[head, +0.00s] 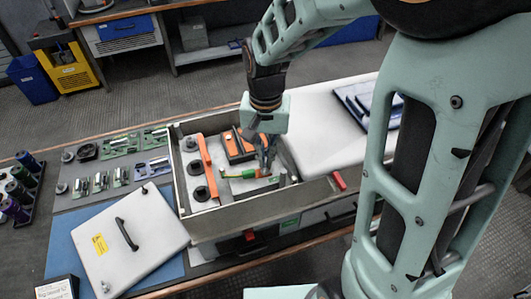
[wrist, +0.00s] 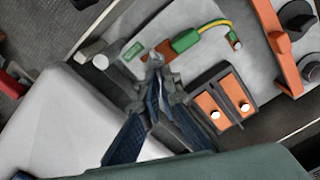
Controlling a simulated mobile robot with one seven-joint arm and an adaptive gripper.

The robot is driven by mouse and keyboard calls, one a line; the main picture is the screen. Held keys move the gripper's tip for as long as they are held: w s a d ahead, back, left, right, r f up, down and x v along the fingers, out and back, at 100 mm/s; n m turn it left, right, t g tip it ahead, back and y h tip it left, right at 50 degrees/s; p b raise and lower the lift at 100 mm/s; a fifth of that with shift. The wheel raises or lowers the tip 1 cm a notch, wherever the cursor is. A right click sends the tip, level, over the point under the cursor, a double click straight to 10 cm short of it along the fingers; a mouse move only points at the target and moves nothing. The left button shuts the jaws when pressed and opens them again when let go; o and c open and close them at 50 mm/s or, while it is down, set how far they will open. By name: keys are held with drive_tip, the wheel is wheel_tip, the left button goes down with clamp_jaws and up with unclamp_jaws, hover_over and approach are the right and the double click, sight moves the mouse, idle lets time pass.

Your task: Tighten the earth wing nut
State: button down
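The earth wing nut (wrist: 156,58) appears as a small grey piece on the pale panel in the wrist view. It sits beside a green block (wrist: 186,41) with a green-and-yellow cable. My gripper (wrist: 160,80) is right at it, with the fingertips close together around or just in front of it. I cannot tell whether they press on it. In the head view my gripper (head: 266,158) points down into the open grey box (head: 245,224), at the right end of the green block (head: 246,174). The fingers hide the nut there.
The box walls surround the work area. A removed lid (head: 128,244) lies at the front left. A pale surface (head: 325,132) lies right of the box.

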drive_tip(key=shift+m, duration=0.3)
drive_tip(key=m, duration=0.1)
drive_tip(key=m+b, duration=0.1)
drive_tip(key=m, duration=0.1)
drive_tip(key=shift+s+d+m, duration=0.15)
drive_tip(key=shift+d+m, duration=0.15)
drive_tip(key=shift+s+d+m, duration=0.1)
drive_tip(key=shift+d+m, duration=0.05)
drive_tip(key=shift+m, duration=0.95)
drive_tip(key=shift+s+d+m, duration=0.1)
drive_tip(key=shift+m, duration=1)
drive_tip(key=shift+w+r, duration=0.1)
drive_tip(key=c, duration=2.2)
unclamp_jaws()
wheel_tip(320, 180, up, 12)
drive_tip(key=shift+b, duration=0.3)
